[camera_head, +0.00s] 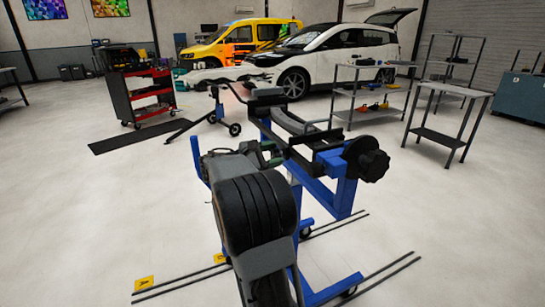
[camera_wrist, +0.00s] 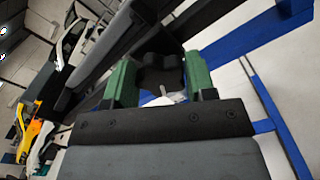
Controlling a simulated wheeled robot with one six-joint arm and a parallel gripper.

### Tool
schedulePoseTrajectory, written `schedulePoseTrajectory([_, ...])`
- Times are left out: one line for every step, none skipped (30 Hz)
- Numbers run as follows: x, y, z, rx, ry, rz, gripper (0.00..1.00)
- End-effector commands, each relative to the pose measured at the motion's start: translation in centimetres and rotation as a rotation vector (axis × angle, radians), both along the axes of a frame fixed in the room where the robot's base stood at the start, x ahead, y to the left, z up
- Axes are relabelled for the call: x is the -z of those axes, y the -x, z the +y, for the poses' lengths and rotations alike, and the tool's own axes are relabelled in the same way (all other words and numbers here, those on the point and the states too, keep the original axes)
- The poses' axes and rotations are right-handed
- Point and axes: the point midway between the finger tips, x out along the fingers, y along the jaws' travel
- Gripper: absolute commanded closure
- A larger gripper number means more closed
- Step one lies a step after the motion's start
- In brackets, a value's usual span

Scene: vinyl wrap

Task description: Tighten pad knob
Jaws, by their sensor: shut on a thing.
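In the wrist view, my gripper (camera_wrist: 158,80) has its two green fingers on either side of a black lobed pad knob (camera_wrist: 160,72) and is shut on it. In the head view, my gripper (camera_head: 270,152) is partly hidden behind my arm, at the near left side of the blue and black stand (camera_head: 345,195). The held knob is hidden there. A larger black lobed knob (camera_head: 366,160) sits on the right end of the stand, apart from my gripper.
The stand's blue legs and dark bars surround my gripper closely. Dark floor rails (camera_head: 375,280) lie in front. A red and black tool cart (camera_head: 150,95) stands at the left, a grey metal table (camera_head: 450,100) at the right.

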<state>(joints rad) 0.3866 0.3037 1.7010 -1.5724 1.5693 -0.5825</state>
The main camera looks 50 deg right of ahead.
Motion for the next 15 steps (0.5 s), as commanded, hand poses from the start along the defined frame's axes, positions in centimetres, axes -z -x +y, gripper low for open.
schedulePoseTrajectory([0.29, 0.01, 0.02, 0.000, 0.016, -0.042, 0.73])
schedulePoseTrajectory([0.32, 0.03, 0.02, -0.001, 0.027, -0.069, 0.73])
schedulePoseTrajectory([0.35, 0.05, 0.03, -0.001, 0.041, -0.104, 0.73])
schedulePoseTrajectory([0.38, 0.05, 0.03, -0.001, 0.052, -0.130, 0.73])
schedulePoseTrajectory([0.41, 0.06, 0.03, -0.001, 0.062, -0.156, 0.73])
schedulePoseTrajectory([0.45, 0.07, 0.04, -0.001, 0.076, -0.191, 0.73])
schedulePoseTrajectory([0.47, 0.07, 0.04, -0.001, 0.087, -0.218, 0.73])
schedulePoseTrajectory([0.50, 0.08, 0.04, -0.001, 0.098, -0.245, 0.73])
schedulePoseTrajectory([0.53, 0.08, 0.04, -0.001, 0.113, -0.280, 0.73])
schedulePoseTrajectory([0.55, 0.10, 0.05, -0.001, 0.123, -0.306, 0.73])
schedulePoseTrajectory([0.57, 0.09, 0.05, -0.001, 0.134, -0.332, 0.73])
schedulePoseTrajectory([0.59, 0.10, 0.05, -0.001, 0.148, -0.368, 0.73])
schedulePoseTrajectory([0.62, 0.11, 0.06, -0.001, 0.159, -0.394, 0.73])
schedulePoseTrajectory([0.64, 0.13, 0.06, -0.001, 0.169, -0.421, 0.73])
schedulePoseTrajectory([0.67, 0.13, 0.07, -0.001, 0.183, -0.457, 0.73])
